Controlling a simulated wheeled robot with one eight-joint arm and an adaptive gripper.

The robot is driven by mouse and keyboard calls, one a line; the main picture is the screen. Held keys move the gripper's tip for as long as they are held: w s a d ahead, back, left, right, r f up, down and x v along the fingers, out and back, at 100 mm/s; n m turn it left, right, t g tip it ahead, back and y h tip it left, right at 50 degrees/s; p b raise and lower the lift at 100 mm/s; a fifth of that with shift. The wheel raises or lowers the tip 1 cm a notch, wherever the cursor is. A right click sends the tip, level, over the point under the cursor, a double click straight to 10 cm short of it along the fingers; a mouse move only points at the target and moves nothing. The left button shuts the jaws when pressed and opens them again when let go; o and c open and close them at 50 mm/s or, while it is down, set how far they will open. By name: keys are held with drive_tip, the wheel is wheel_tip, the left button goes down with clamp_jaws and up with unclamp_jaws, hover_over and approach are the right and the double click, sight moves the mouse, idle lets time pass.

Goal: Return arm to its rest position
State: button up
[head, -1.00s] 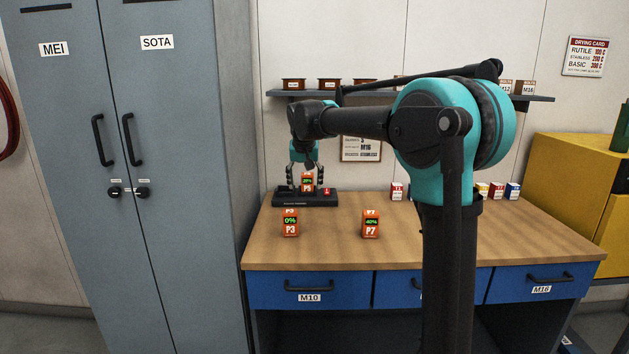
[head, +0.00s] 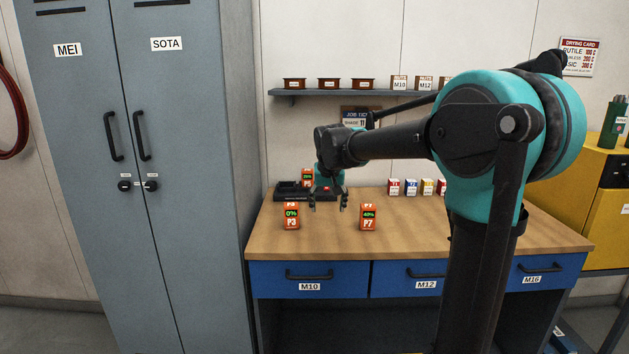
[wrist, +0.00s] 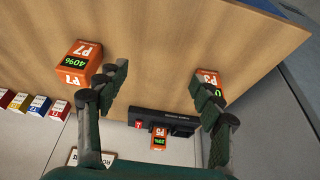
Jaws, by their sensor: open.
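My gripper (head: 328,203) hangs above the wooden bench, in front of the black charger tray (head: 291,196), with its fingers apart and nothing between them. It also shows open in the wrist view (wrist: 160,85). An orange battery (head: 307,177) marked P5 stands in the tray; it also shows in the wrist view (wrist: 159,139). The arm reaches out from the right over the bench.
Orange batteries P3 (head: 291,216), reading 0%, and P7 (head: 368,217), reading 40%, stand on the bench (head: 330,246) near the gripper. Several small boxes (head: 411,187) stand at the back. A shelf (head: 350,94) hangs above. Grey lockers (head: 188,220) stand left.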

drive_tip(key=s+d+f, duration=0.5)
drive_tip(key=s+f, duration=0.2)
drive_tip(key=s, duration=0.3)
drive_tip(key=s+d+f, duration=0.5)
drive_tip(key=s+f, duration=0.2)
drive_tip(key=s, duration=0.3)
drive_tip(key=s+d+f, duration=0.5)
drive_tip(key=s+f, duration=0.2)
drive_tip(key=s, duration=0.3)
drive_tip(key=shift+f, duration=0.25)
